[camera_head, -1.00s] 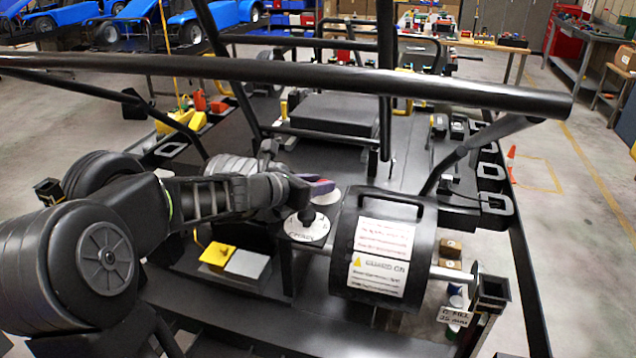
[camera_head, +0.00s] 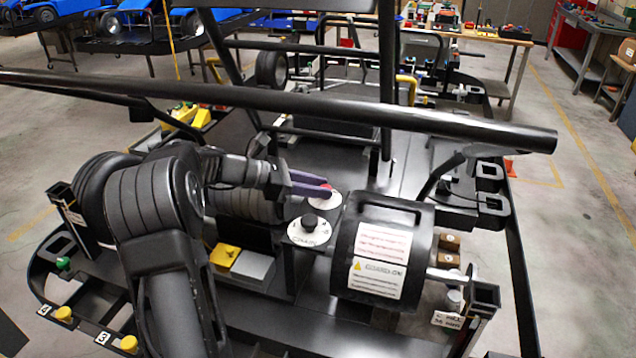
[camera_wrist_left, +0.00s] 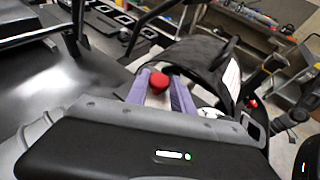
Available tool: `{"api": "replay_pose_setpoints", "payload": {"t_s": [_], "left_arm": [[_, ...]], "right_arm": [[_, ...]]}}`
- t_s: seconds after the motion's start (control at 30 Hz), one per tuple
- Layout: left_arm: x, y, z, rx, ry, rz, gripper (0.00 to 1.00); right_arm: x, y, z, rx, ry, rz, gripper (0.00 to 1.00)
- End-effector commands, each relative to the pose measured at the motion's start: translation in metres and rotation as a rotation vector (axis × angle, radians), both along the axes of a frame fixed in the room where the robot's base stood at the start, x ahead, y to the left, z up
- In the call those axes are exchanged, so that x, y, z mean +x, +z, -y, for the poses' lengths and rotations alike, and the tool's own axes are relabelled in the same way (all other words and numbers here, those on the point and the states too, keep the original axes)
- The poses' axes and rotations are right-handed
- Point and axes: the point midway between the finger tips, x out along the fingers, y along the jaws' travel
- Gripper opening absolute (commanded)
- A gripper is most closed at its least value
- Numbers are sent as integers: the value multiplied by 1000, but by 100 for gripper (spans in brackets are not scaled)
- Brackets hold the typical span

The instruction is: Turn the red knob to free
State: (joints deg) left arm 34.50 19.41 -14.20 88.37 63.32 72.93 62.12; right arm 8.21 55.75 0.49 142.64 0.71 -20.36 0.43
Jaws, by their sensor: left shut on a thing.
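The red knob (camera_wrist_left: 159,82) sits between the fingertips of my left gripper (camera_wrist_left: 158,80) in the left wrist view. In the head view only a bit of the red knob (camera_head: 327,187) shows, above a round white dial plate (camera_head: 330,202). The purple fingers of my left gripper (camera_head: 318,187) reach it from the left and are closed on it. Its pointer and most of the dial's lettering are hidden or too small to read. My right gripper is not in view.
A black knob (camera_head: 309,221) on a second white dial stands just in front. A black drum guard (camera_head: 385,250) with a warning label is to the right. A long black bar (camera_head: 300,105) crosses above. A yellow block and a grey block (camera_head: 252,266) lie below left.

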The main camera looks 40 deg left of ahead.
Motion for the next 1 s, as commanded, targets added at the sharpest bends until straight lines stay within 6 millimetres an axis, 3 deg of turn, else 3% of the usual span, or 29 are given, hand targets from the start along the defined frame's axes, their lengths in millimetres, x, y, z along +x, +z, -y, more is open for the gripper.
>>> {"api": "replay_pose_setpoints", "payload": {"t_s": [0.57, 0.6, 0.8, 1.0], "left_arm": [[1, 1, -1, -1, -52, 2, 0], [1, 1, -1, -1, -52, 2, 31], [1, 0, -1, 0, -52, 1, 47], [1, 0, -1, 0, -52, 1, 48]], "right_arm": [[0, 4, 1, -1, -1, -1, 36], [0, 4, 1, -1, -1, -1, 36], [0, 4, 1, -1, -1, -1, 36], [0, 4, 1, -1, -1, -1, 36]]}}
